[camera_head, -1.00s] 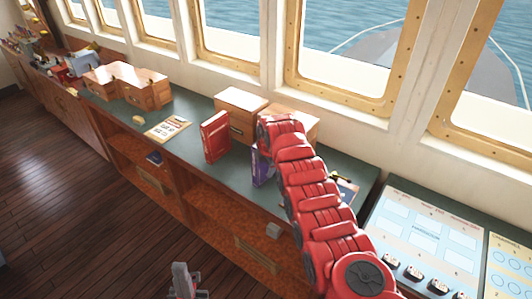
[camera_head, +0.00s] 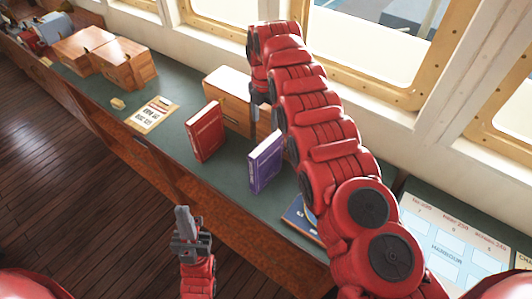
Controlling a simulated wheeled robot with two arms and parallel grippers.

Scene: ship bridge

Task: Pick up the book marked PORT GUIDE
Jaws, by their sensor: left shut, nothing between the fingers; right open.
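A red book (camera_head: 205,131) stands upright on the green counter top, and a purple book (camera_head: 265,162) stands upright to its right. A blue book or booklet (camera_head: 301,218) lies at the counter's front edge, partly hidden by my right arm. I cannot read PORT GUIDE on any of them. My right gripper (camera_head: 258,100) is open, pointing down in front of the wooden box, above and behind the gap between the two upright books; it is partly hidden by its own arm. My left gripper (camera_head: 184,222) is shut and empty, in front of the counter, low and left of the books.
A wooden box (camera_head: 228,92) stands behind the books. A printed card (camera_head: 152,115) lies left of the red book, with a small yellowish block (camera_head: 117,103) beside it. Wooden boxes (camera_head: 108,62) stand further left. A chart panel (camera_head: 450,240) is at the right.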

